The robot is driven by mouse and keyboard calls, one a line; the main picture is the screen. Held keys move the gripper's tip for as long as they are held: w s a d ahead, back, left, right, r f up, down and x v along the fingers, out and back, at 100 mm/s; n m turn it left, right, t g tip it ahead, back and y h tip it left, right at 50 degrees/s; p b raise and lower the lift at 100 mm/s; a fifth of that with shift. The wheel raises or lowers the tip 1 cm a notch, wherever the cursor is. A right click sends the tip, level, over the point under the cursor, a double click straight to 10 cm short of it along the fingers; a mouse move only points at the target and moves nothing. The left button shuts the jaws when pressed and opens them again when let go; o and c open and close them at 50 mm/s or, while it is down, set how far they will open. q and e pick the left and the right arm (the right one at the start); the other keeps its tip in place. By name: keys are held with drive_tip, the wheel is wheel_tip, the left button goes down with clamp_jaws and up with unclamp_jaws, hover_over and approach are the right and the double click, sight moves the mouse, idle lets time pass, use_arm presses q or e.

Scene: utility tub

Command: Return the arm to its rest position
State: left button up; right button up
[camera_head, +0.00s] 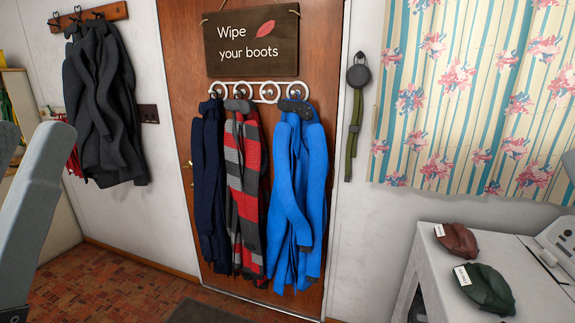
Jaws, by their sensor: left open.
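The large grey shapes at the left edge are parts of my left arm, with its gripper (30,150) open and close to the camera. Nothing shows held in it. It stands in front of the left wall and shelf, apart from the hanging clothes. Part of the gripper is cut off by the picture edge. My right gripper cannot be made out.
A white hook rack (256,91) on the brown door holds a navy garment (208,180), a striped one (246,190) and a blue one (297,190). A dark coat (103,100) hangs left. A white-topped unit (535,290) stands right, with brown (457,240) and green (488,290) tagged items.

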use_arm(q)
wheel_tip(320, 180, up, 37)
drive_tip(key=w+p, duration=0.1)
drive_tip(key=p, duration=3.7)
drive_tip(key=shift+w+g, duration=0.2)
drive_tip(key=shift+g, duration=0.2)
